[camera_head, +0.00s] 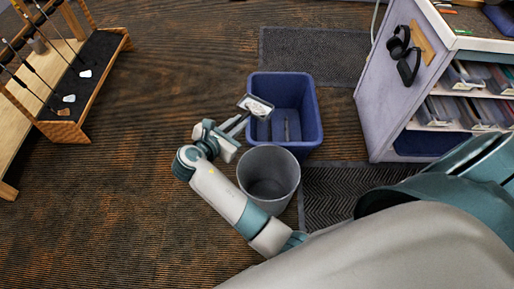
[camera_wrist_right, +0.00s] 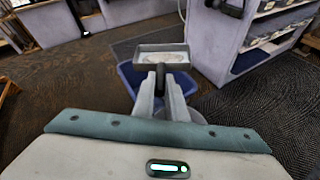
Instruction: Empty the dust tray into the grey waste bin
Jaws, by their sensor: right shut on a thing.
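The dust tray (camera_head: 243,101) is a small grey rectangular tray with a pale heap in it. My right gripper (camera_head: 239,124) is shut on its handle and holds the tray out, open side up. In the head view the tray overlaps the left part of the blue bin. In the right wrist view the tray (camera_wrist_right: 161,47) shows level ahead of my fingers (camera_wrist_right: 161,95). The round grey waste bin (camera_head: 268,190) stands on the floor in front of the blue bin, right of my gripper. Its visible inside looks empty. My left gripper is not in view.
The blue rectangular bin (camera_head: 312,115) stands behind the grey bin, with a thin grey thing inside. A white shelf cabinet (camera_head: 382,80) with headphones stands at the right. Dark mats (camera_head: 330,50) lie nearby. A golf club rack (camera_head: 100,75) stands at the left; floor between is clear.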

